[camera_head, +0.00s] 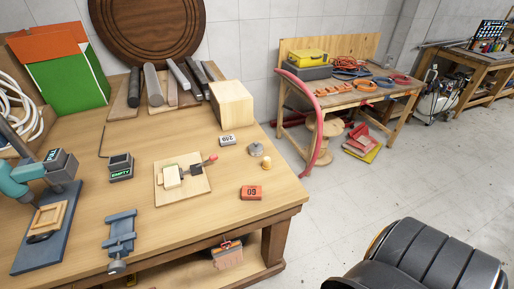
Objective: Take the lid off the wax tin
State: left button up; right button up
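A small grey round tin (256,149) stands on the wooden workbench (215,210) near its right edge. It may be the wax tin, but no label is readable and I cannot tell whether its top is a separate lid. A small tan, peg-like piece (267,163) stands just in front of it. A dark box (120,168) with a label that seems to read "EMPTY" stands further left. Neither of my grippers is in view.
A wooden board with a cream block (172,177), a white numbered block (227,140), an orange numbered block (251,192), a blue-grey vise (121,235) and a teal press (25,172) share the bench. A pale wooden block (232,104) stands behind the tin. A black padded seat (425,260) is lower right.

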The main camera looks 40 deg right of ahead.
aim_at(255, 147)
jog(key=l+u, duration=0.15)
jog(key=l, duration=0.3)
jog(key=k+l+u, duration=0.1)
jog(key=l, duration=0.3)
jog(key=k+l+u, duration=0.15)
jog(key=l, duration=0.25)
jog(key=k+l+u, duration=0.1)
jog(key=l, duration=0.3)
jog(key=k+l+u, duration=0.15)
jog(key=l, duration=0.2)
jog(key=k+l+u, duration=0.1)
jog(key=l, duration=0.3)
jog(key=l+u, duration=0.3)
jog(key=l, duration=0.25)
jog(key=l+u, duration=0.35)
jog(key=l, duration=0.25)
jog(key=k+l+u, duration=0.15)
jog(key=l+u, duration=0.15)
jog(key=l, duration=0.25)
